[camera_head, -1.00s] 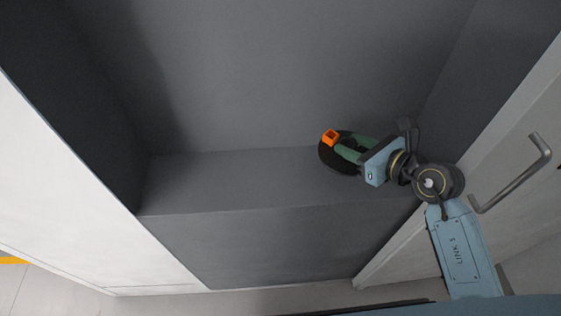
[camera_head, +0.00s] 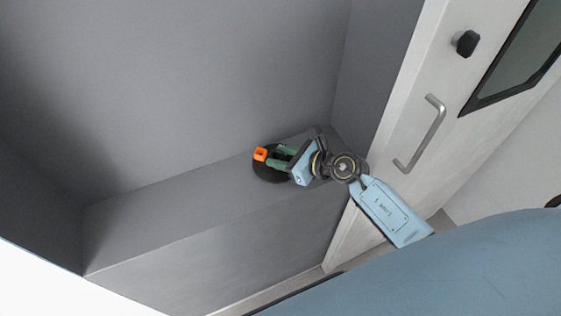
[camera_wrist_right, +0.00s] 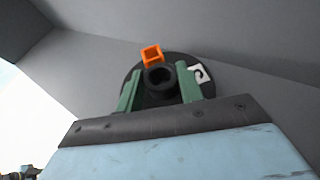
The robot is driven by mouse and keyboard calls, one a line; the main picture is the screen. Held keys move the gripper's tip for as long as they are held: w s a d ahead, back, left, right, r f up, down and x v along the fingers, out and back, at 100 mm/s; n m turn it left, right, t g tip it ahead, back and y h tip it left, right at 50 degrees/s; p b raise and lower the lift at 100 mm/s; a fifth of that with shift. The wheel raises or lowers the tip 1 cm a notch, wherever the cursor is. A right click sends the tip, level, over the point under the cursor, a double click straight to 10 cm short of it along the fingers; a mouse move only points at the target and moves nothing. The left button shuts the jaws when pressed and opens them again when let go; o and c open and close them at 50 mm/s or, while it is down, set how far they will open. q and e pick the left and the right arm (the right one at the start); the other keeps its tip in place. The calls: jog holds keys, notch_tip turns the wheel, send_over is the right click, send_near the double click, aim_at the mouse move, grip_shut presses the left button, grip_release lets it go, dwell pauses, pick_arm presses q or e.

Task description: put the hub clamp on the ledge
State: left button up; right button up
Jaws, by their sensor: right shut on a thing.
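The hub clamp (camera_head: 270,173) is a black round disc with a raised dark hub and an orange block on its rim. It is at the right part of the grey ledge (camera_head: 190,205) inside the recess. I cannot tell whether it touches the ledge. My right gripper (camera_head: 281,157), with green fingers, is shut on the hub. In the right wrist view the hub clamp (camera_wrist_right: 158,78) sits between the fingertips of the right gripper (camera_wrist_right: 160,85), with a white marked tag at its right. My left gripper is not in view.
The recess has a grey back wall (camera_head: 200,80) and a side wall close to the right of my arm. A pale door panel with a bar handle (camera_head: 420,133) and a black knob (camera_head: 466,43) stands at right. The ledge is bare to the left.

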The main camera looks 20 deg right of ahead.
jog(key=shift+f, duration=0.7)
jog(key=shift+f, duration=0.2)
jog(key=o, duration=1.2)
jog(key=shift+r, duration=0.15)
jog(key=shift+s+d+r, duration=0.1)
jog(key=shift+s, duration=0.1)
jog(key=v, duration=1)
jog(key=shift+s+d, duration=0.2)
jog(key=shift+s, duration=0.05)
jog(key=shift+s+d+r, duration=0.2)
jog(key=shift+s+r, duration=0.1)
